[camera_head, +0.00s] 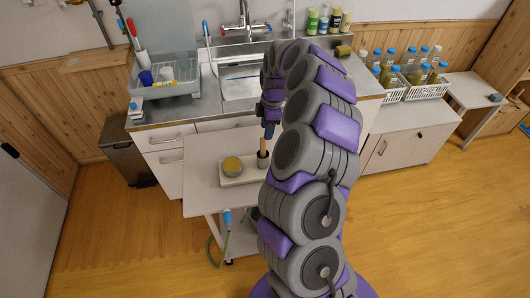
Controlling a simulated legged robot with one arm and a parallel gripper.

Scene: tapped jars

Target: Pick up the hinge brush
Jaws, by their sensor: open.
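My gripper (268,132) points down over the small white table in front of the sink. It is open. Just under it a short upright thing with a tan top and dark lower part (262,156) stands on a pale tray (245,173). It may be the hinge brush, but it is too small to be sure. The jaws look close to its top; I cannot tell if they touch it. My arm hides the right part of the tray.
A round yellow-topped tin (232,166) sits on the tray's left. Behind are the steel sink (240,84) and a dish rack (167,76). Baskets of bottles (424,88) stand at the right. A bottle with a green hose (227,217) hangs at the table's front.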

